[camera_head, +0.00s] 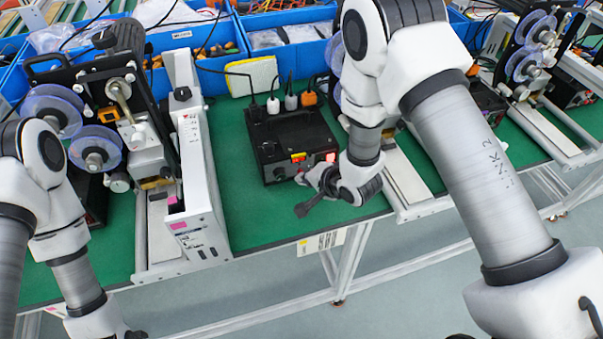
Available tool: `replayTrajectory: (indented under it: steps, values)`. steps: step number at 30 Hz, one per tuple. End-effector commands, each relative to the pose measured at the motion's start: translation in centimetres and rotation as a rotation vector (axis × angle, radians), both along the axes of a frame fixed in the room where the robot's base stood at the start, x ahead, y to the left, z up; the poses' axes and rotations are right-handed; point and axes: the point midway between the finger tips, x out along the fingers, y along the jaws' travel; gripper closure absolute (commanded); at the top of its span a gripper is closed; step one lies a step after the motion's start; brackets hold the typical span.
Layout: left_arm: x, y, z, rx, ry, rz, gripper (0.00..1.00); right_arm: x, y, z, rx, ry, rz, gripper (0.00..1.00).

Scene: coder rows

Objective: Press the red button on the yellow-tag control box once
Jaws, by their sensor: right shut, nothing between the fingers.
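The black control box (287,138) stands on the green mat near the table's front edge. It has a yellow tag (298,157) on its front edge and a lit red spot, the red button (330,157), at its front right corner. My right gripper (303,208) is shut and empty, just in front of the box's front right side. Its body is close below the red button; I cannot tell whether they touch. My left gripper (135,335) shows only a little at the bottom left edge, so its fingers are cut off.
A coding machine with purple reels (95,147) and a white unit (195,165) stand left of the box. Another machine (530,60) is at the right. Blue bins (225,75) line the back. Plugs with cables (290,102) rise behind the box. Green mat is free left of the box.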

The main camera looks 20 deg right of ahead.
Motion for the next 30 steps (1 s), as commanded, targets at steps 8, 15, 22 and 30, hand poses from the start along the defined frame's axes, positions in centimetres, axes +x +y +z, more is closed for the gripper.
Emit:
replayTrajectory:
  steps: [8, 15, 22, 30]
  values:
    - [0.0, 0.0, 0.2, 0.0, 0.0, 0.0, 0.31, 0.5, 0.0, 0.1, 0.001, -0.004, -0.002, 1.0]
    - [0.0, 0.0, 0.6, 0.0, 0.0, 0.0, 0.31, 0.0, -0.1, 0.2, 0.001, -0.002, -0.003, 1.0]
    - [0.0, 0.0, 0.5, 0.0, 0.0, 0.0, 0.31, -0.2, -0.1, 0.0, 0.001, -0.003, -0.002, 1.0]
    - [0.0, 0.0, 1.1, 0.0, 0.0, 0.0, 0.31, -2.4, -0.1, 0.1, 0.0, 0.002, -0.002, 1.0]
